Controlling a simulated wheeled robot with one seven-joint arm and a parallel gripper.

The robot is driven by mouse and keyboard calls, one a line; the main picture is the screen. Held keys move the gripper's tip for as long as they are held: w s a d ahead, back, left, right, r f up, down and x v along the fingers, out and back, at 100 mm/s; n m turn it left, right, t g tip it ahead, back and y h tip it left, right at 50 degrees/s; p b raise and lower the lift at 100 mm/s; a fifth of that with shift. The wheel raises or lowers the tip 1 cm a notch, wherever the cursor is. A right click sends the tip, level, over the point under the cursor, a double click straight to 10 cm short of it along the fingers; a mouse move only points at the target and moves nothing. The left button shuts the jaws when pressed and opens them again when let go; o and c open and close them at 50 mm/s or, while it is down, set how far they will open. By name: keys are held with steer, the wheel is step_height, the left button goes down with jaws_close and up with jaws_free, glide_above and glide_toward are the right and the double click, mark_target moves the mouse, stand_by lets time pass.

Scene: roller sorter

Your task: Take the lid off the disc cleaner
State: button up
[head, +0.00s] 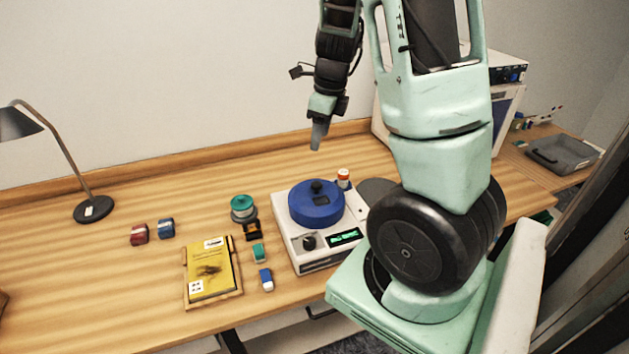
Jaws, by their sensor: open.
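The disc cleaner (298,254) is a white box with a dark knob and a lit green display on its front. Its round blue lid (315,211) sits on top, with a small black knob (317,187) at the middle. My gripper (317,136) hangs above and behind the lid in the picture, pointing down, apart from it. It is open and holds nothing that I can see. The fingers overlap from this side, so the gap between them is hidden.
A yellow book (211,268) on a stand, a green spool (243,208) and several small coloured items lie left of the cleaner. A small orange-and-white bottle (343,178) stands close behind it. A lamp (92,208) stands at far left.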

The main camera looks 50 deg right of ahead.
steer(key=d+f+m, duration=0.1)
steer(key=d, duration=0.1)
steer(key=b, duration=0.1)
glide_above(318, 184)
steer(key=f, duration=0.9)
steer(key=shift+s+f, duration=0.35)
steer(key=shift+s, duration=0.05)
steer(key=shift+w+f, duration=0.25)
steer(key=shift+f, duration=1.3)
steer(key=shift+w+f, duration=0.2)
steer(key=shift+f, duration=1.35)
steer(key=c, duration=1.1)
